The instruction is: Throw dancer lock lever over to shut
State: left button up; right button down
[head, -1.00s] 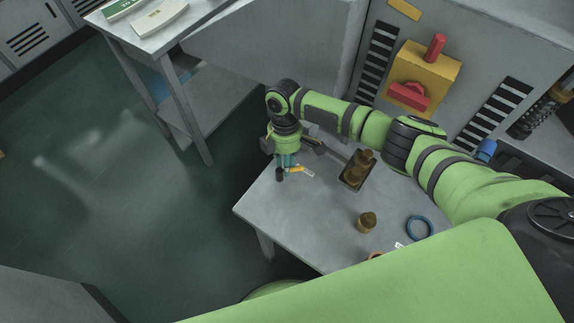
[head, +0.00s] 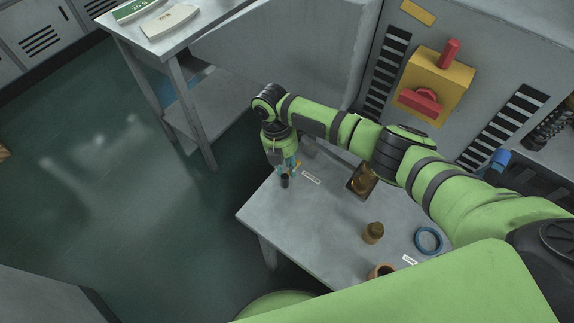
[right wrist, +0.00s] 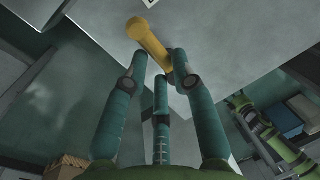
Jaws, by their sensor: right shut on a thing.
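A short yellow lever with a rounded knob (right wrist: 150,42) is at the near edge of the small grey table (right wrist: 225,50), in the right wrist view. My right gripper (right wrist: 163,78) has its teal fingers closed around the lever's lower end, and the knob stands clear beyond them. In the head view my right gripper (head: 287,176) is at the left corner of the table, and only a bit of the yellow lever (head: 297,164) shows beside the fingers. The lever's base is hidden. My left gripper is not in view.
A white label (head: 312,178) lies beside the lever. A dark tray (head: 351,189), a brown bobbin (head: 373,232), a blue ring (head: 428,240) and an orange cup (head: 381,271) are on the table. A yellow box (head: 434,88) with red handles is on the cabinet behind.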

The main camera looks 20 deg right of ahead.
jog(key=shift+s+d+f+n, duration=0.1)
jog(key=shift+s+f+n, duration=0.2)
jog(key=shift+n, duration=0.1)
jog(key=c, duration=1.1)
grip_release()
jog(key=shift+w+r, duration=0.1)
jog(key=shift+r, duration=0.1)
jog(key=r, duration=0.4)
jog(key=w+a+r, duration=0.1)
jog(key=r, duration=0.6)
jog(key=shift+w+a+r, duration=0.25)
jog(key=shift+w+r, duration=0.1)
jog(key=shift+w, duration=0.05)
